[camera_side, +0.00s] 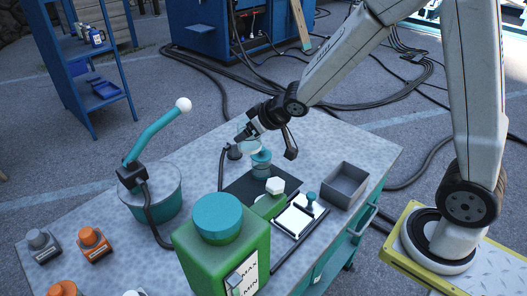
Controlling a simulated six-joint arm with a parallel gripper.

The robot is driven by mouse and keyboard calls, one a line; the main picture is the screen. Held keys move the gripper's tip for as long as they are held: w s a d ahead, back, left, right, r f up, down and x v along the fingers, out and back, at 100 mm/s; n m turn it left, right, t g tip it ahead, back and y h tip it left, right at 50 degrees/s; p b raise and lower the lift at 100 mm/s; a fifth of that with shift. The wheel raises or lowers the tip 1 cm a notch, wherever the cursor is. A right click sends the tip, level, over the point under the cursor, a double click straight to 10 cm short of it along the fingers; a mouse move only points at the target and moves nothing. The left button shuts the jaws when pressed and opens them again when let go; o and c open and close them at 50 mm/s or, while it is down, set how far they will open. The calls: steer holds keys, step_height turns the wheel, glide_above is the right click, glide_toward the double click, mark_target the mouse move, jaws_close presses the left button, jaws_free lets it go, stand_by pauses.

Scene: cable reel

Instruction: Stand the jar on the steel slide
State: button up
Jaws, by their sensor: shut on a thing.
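My gripper (248,130) is at the far side of the bench, shut on a pale, glassy jar (249,143) with a greenish tint. The jaws cover part of the jar, and it is too small to tell whether its base touches anything. A bright flat slide (294,222), which looks like the steel slide, lies in a dark frame nearer the camera and to the right of the jar. A teal knob stands at its far end. The jar is apart from this slide.
A teal-topped pot (261,164) stands on a dark mat (236,187) just in front of my gripper. A large green tank (222,245) stands in front. A grey open bin (345,184) is at right, and a lever drum (150,195) at left.

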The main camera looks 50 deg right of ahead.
steer(key=shift+s+d+f+m+h, duration=0.1)
steer(key=shift+s+d+m+h, duration=0.25)
steer(key=shift+s, duration=0.45)
steer(key=shift+s+d+f+m+h, duration=0.1)
steer(key=shift+s+d+m+h, duration=0.15)
steer(key=shift+s+d+m, duration=0.35)
steer(key=shift+s+a, duration=0.15)
steer(key=shift+a, duration=0.1)
steer(key=shift+w+a+f+n, duration=0.25)
steer(key=shift+a+n, duration=0.1)
steer(key=shift+n, duration=0.1)
steer(key=a+f+n+y, duration=0.3)
steer(key=a+f+n, duration=0.1)
steer(key=a, duration=0.4)
steer(key=shift+w+f+g+y, duration=0.25)
steer(key=shift+w+g+y, duration=0.05)
steer(key=shift+w+g, duration=0.1)
steer(key=shift+f, duration=0.1)
steer(key=shift+f, duration=2.8)
steer(key=shift+f, duration=0.1)
